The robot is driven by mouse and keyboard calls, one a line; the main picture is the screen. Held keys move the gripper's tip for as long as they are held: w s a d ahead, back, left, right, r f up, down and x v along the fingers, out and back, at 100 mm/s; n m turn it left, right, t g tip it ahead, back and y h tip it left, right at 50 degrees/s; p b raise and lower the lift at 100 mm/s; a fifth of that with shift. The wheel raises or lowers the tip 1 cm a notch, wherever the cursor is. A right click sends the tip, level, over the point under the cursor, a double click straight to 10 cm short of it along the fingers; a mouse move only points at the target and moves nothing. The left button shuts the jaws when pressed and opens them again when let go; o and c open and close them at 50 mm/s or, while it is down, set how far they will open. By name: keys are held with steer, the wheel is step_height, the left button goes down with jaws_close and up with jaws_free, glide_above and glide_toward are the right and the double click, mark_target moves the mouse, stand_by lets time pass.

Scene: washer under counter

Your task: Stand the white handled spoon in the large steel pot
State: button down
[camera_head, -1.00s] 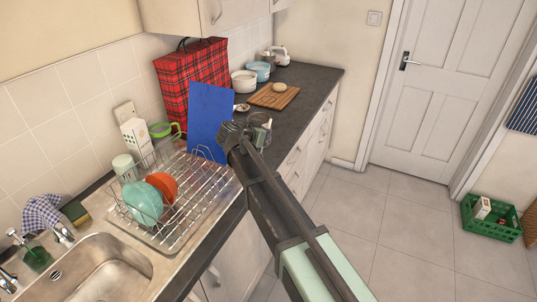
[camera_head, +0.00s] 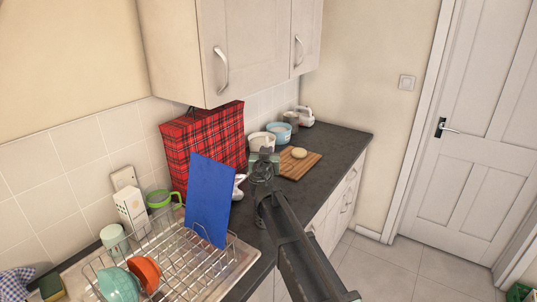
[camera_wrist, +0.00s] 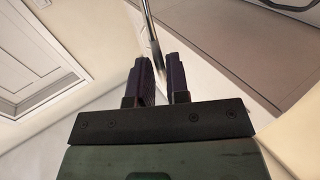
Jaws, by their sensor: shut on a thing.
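My gripper (camera_head: 264,157) is over the dark counter, in front of the pots in the head view. In the wrist view its two dark fingers (camera_wrist: 158,82) are shut on a thin, shiny rod (camera_wrist: 149,28), which looks like the spoon. Its far end runs out of the top of the picture, and its white handle is not clear. A pale, light-metal pot (camera_head: 258,139) stands at the back of the counter, partly hidden by my gripper. I cannot tell for sure that it is the large steel pot. A curved rim (camera_wrist: 290,5) shows at the wrist view's top right.
A light blue pot (camera_head: 279,133) and a wooden board (camera_head: 305,166) with a round pale item (camera_head: 299,153) are close by. A blue board (camera_head: 209,197) stands upright in the dish rack (camera_head: 205,262). A tartan bag (camera_head: 203,145) stands behind. Wall cupboards (camera_head: 235,45) hang above.

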step_height(320, 180, down, 12)
steer(key=b, duration=1.2)
steer(key=shift+f, duration=0.25)
steer(key=c, duration=1)
jaws_free()
step_height(320, 180, up, 8)
steer(key=p, duration=0.8)
